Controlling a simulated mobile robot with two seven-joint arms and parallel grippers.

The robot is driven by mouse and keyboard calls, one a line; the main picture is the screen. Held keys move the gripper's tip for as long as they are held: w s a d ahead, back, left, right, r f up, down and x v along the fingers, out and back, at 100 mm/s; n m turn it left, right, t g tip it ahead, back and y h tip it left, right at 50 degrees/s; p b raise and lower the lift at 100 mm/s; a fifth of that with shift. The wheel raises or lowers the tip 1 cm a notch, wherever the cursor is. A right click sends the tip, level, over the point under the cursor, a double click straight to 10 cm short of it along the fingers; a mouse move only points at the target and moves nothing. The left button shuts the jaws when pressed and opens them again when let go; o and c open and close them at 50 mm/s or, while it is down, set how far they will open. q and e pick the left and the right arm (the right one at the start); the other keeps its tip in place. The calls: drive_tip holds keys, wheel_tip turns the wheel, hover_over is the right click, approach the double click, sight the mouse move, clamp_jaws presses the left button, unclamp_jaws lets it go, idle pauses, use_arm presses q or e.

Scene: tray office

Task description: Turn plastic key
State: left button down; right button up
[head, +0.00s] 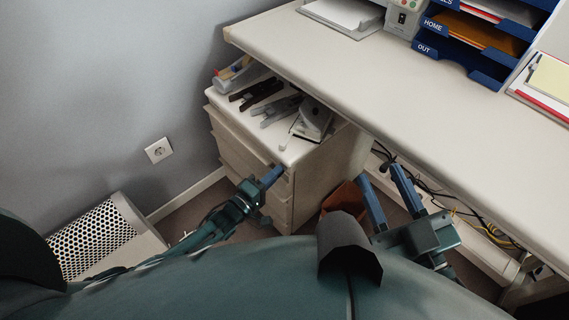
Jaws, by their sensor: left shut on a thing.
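My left gripper (272,176) is shut at the front of the drawer cabinet (236,153), by the upper right of its front face below the white top. Its blue fingers are together on something small. The plastic key itself does not show; the fingers hide what they hold, at the spot where a key in the cabinet front would be. My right gripper (380,174) is open and empty, with its two blue fingers apart, to the right of the cabinet and below the desk edge.
The cabinet top holds staplers (257,92), a hole punch (312,120) and a small supply box (239,74). The desk (440,95) overhangs at the right, with blue letter trays (468,52). An orange bin (345,197) and cables (470,222) lie below. A perforated box (92,240) stands left.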

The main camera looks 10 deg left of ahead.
use_arm(q)
drive_tip(key=shift+n, duration=0.3)
drive_tip(key=c, duration=1.5)
unclamp_jaws()
drive_tip(key=shift+o, duration=0.2)
